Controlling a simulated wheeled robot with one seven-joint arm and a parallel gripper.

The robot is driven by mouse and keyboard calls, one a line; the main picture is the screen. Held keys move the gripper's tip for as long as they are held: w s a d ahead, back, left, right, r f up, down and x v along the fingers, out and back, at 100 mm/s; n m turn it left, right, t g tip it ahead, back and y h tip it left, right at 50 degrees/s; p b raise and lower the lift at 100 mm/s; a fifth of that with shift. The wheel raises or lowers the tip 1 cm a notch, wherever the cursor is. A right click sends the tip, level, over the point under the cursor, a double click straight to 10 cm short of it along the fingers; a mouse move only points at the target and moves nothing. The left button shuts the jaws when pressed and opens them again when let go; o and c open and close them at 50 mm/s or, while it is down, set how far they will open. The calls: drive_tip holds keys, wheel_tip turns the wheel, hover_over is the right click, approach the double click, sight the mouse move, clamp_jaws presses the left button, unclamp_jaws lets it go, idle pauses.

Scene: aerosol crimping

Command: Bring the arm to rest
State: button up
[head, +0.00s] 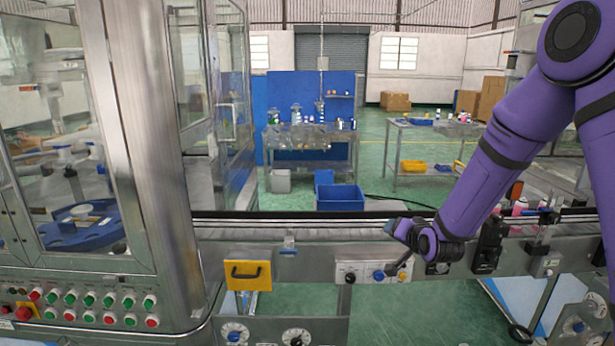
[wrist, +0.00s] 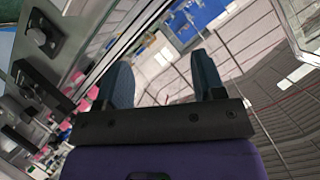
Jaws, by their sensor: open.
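My purple arm comes in from the upper right in the head view and bends down to the conveyor's front side. My gripper (head: 390,226) is at the conveyor's near edge, pointing left. In the wrist view my gripper (wrist: 162,80) has its two dark fingers apart with nothing between them. The wrist view is tilted, with the conveyor running diagonally on its left side.
The conveyor (head: 330,232) runs across the front. A glass-walled machine (head: 150,140) stands on the left with a button panel. Pink-marked cans (head: 520,207) stand on the conveyor at right. A blue bin (head: 340,197) and tables are behind.

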drive_tip(key=s+d+r+n+g, duration=0.2)
drive_tip(key=s+r, duration=0.5)
drive_tip(key=r, duration=0.4)
drive_tip(key=s+d+r+n+g, duration=0.1)
drive_tip(key=s+r, duration=0.3)
drive_tip(key=s, duration=0.6)
drive_tip(key=s+d+r+n+g+h, duration=0.1)
drive_tip(key=s+r+g, duration=0.1)
drive_tip(key=s, duration=0.9)
drive_tip(key=s+d+r+n+g+h, duration=0.1)
drive_tip(key=s+r, duration=0.4)
drive_tip(key=s, duration=0.6)
drive_tip(key=shift+s+d+r+g, duration=0.15)
drive_tip(key=shift+d+r+g, duration=0.15)
drive_tip(key=shift+g, duration=0.5)
